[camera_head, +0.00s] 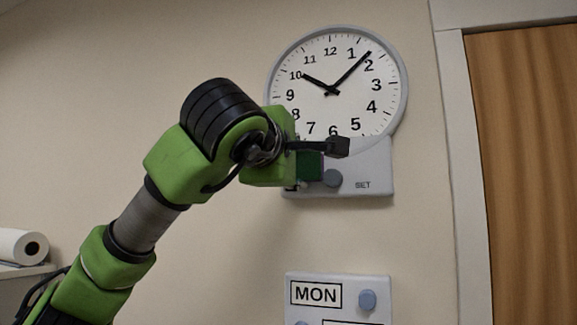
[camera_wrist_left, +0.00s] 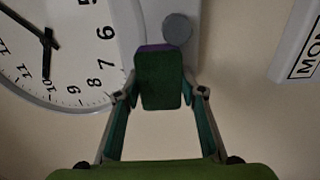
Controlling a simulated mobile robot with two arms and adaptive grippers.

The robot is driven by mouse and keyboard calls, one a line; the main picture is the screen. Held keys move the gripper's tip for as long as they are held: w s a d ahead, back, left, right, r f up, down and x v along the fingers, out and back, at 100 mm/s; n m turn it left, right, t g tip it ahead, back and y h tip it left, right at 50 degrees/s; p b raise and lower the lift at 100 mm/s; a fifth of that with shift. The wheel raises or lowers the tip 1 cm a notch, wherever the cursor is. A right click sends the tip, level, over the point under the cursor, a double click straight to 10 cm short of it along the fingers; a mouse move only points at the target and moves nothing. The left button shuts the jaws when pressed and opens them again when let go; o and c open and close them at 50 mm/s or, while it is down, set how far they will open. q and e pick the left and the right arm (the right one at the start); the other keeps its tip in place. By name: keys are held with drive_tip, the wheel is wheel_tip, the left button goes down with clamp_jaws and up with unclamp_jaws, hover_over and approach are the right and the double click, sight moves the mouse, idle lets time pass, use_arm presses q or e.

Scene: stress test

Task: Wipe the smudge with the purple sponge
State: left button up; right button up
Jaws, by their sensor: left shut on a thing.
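My left gripper (camera_wrist_left: 160,94) is shut on a sponge (camera_wrist_left: 158,82), which sits between its fingers in the left wrist view. The sponge's near face is dark green, and a thin purple edge shows along its far side. In the head view my left gripper (camera_head: 318,160) is in front of the lower part of the wall clock, and the dark green sponge (camera_head: 309,166) shows beside the grey knob. I cannot tell whether the sponge touches the clock panel. I see no smudge in either view. My right gripper is not in view.
The wall clock (camera_head: 335,85) has a lower panel with a round grey knob (camera_head: 332,178) and a "SET" label. Below is a panel marked "MON" (camera_head: 340,280). A wooden door (camera_head: 525,170) is at the right, a paper roll (camera_head: 18,246) at the lower left.

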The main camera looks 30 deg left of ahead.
use_arm(q)
drive_tip(key=shift+a, duration=0.15)
drive_tip(key=shift+a, duration=0.45)
drive_tip(key=shift+s+a, duration=0.2)
drive_tip(key=shift+a, duration=0.45)
drive_tip(key=shift+s+a, duration=0.2)
drive_tip(key=shift+a, duration=0.4)
drive_tip(key=shift+d, duration=0.15)
drive_tip(key=b+v, duration=0.1)
drive_tip(key=v, duration=0.5)
drive_tip(key=shift+b, duration=0.4)
